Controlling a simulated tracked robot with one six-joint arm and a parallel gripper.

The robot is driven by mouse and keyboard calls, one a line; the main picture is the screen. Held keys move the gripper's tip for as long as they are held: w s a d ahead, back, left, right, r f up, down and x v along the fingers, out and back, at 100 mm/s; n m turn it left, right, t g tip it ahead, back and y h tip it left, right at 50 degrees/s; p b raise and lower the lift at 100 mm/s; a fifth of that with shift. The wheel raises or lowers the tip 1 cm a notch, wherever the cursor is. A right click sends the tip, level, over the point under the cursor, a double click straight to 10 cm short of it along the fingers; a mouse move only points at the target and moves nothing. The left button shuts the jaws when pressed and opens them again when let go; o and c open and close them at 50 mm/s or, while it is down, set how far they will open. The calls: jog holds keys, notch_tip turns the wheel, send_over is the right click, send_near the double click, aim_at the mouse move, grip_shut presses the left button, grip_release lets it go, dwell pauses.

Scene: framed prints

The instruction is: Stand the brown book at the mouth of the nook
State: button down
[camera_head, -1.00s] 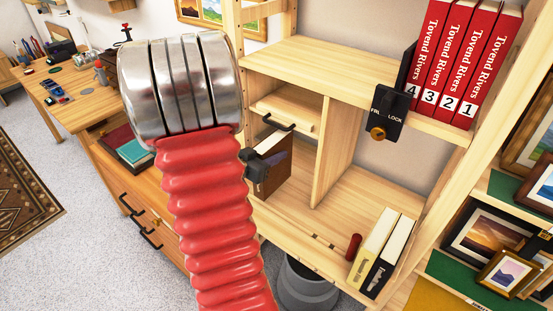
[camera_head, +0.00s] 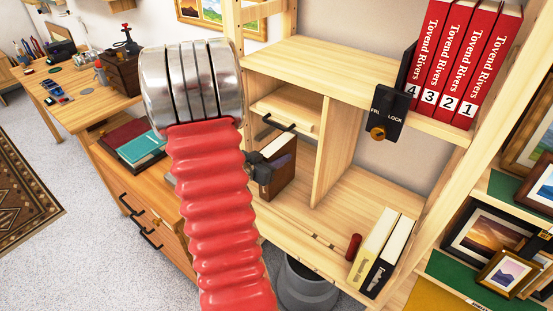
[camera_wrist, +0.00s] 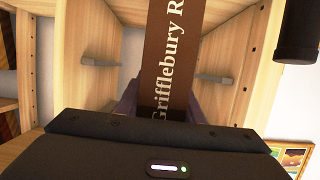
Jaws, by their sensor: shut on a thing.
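The brown book (camera_head: 281,166) stands upright at the front of the left lower compartment, the nook (camera_head: 310,130), below a small pale shelf or drawer with a dark handle. My gripper (camera_head: 261,172) is shut on the book from the left front. In the wrist view the book's brown spine (camera_wrist: 163,60) with pale lettering rises between the nook's wooden side walls. The dark gripper body (camera_wrist: 160,145) fills the bottom of that view and hides the book's lower end. I cannot tell whether the book's base touches the shelf board.
A yellow book and a black book (camera_head: 383,258) lean at the right of the lower shelf, beside a small red cylinder (camera_head: 353,246). Red numbered volumes (camera_head: 460,60) and a black lock box (camera_head: 384,113) are above. A grey bin (camera_head: 306,287) stands below.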

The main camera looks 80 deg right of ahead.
jog(key=shift+f, duration=0.2)
jog(key=c, duration=1.2)
grip_release()
jog(key=shift+f, duration=0.1)
jog(key=shift+w+a, duration=0.1)
jog(key=shift+a, duration=0.05)
jog(key=v, duration=1.1)
jog(key=shift+a+r, duration=0.25)
jog(key=shift+a, duration=0.05)
